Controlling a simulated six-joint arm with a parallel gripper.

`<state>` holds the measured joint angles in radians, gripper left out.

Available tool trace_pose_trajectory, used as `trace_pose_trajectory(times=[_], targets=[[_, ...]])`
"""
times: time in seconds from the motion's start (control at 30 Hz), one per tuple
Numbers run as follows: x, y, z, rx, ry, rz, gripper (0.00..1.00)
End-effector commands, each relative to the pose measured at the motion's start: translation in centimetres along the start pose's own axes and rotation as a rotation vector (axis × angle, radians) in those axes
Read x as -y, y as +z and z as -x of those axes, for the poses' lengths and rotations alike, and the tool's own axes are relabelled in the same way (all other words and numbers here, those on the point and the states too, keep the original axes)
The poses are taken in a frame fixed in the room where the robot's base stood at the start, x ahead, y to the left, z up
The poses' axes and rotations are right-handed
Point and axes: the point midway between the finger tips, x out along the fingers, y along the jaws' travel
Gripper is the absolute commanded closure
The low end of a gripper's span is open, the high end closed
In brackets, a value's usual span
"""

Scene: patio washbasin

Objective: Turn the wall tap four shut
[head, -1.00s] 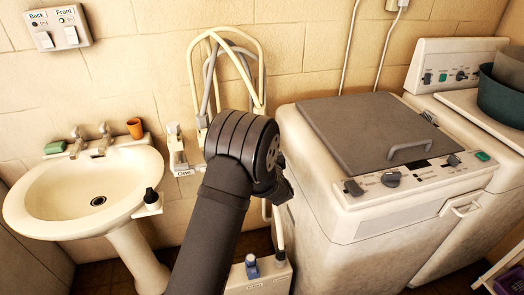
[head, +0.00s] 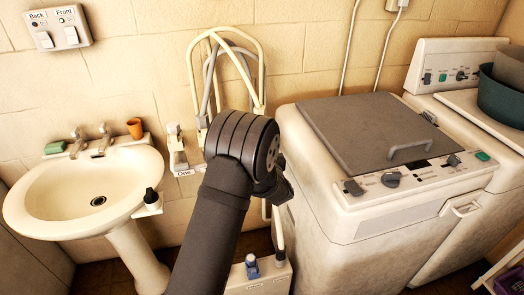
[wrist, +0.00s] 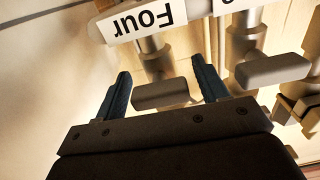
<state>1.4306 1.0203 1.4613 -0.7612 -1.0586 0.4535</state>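The "Four" label (wrist: 142,20) shows upside down at the top of the wrist view. Just below it is wall tap four, a metal stem (wrist: 156,57) with a grey bar-shaped handle (wrist: 166,93). My gripper (wrist: 160,67) is open, with one dark blue finger on each side of this handle in the picture. I see no clear contact, and cannot tell how deep the handle sits between the fingers. In the head view my arm hides tap four and the gripper's fingers.
A neighbouring tap handle (wrist: 276,68) is close to the right finger in the wrist view. In the head view, the tap labelled "One" (head: 177,150) is left of my arm. Pale and grey hoses (head: 224,42) loop above. A washbasin (head: 80,190) stands left, a washing machine (head: 375,140) right.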

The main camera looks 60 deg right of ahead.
Motion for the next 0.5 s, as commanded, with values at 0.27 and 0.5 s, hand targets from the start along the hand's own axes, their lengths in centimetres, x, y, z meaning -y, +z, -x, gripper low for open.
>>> trace_pose_trajectory(times=[0.27, 0.5], targets=[[0.0, 0.0, 0.0, 0.000, 0.000, 0.001, 0.31], [-0.2, 0.0, 2.4, 0.001, 0.003, 0.000, 0.31]])
